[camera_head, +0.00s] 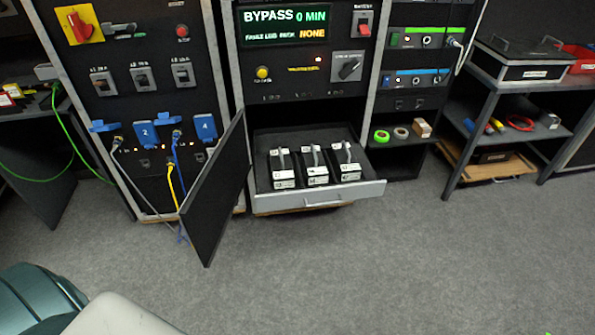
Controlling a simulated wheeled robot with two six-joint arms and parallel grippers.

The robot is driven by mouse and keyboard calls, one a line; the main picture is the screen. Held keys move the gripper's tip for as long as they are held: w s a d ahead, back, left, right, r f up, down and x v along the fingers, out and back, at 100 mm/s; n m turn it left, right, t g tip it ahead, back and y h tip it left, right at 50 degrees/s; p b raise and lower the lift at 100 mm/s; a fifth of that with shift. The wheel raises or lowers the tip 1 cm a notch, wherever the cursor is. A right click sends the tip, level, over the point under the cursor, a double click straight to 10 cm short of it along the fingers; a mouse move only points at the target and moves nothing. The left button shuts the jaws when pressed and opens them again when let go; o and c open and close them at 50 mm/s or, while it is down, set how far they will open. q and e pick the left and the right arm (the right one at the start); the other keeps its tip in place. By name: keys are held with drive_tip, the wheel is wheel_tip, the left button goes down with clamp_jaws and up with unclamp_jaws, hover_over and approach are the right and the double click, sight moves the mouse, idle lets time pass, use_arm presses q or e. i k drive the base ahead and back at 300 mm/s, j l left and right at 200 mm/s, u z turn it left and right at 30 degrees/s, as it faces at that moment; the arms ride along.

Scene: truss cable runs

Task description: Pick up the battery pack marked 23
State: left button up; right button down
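Three black packs with grey handles and white labels stand in a row in an open drawer (345,192) under the middle rack: a left pack (282,172), a middle pack (314,168) and a right pack (347,166). The label print is too small to read, so I cannot tell which one is marked 23. Nothing of mine touches them. Neither of my grippers shows in the head view; only what look like parts of my own body show at the lower left.
A black door (212,195) stands swung out just left of the drawer. Blue and yellow cables (173,180) hang behind it. A shelf with tape rolls (382,136) is right of the drawer, and a cart (470,100) stands farther right. The grey floor in front is clear.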

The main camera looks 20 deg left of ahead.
sight(282, 165)
drive_tip(key=i+l+u, duration=0.2)
drive_tip(key=i, duration=0.25)
drive_tip(key=i+l+u, duration=0.2)
drive_tip(key=i+l, duration=0.1)
drive_tip(key=i, duration=0.1)
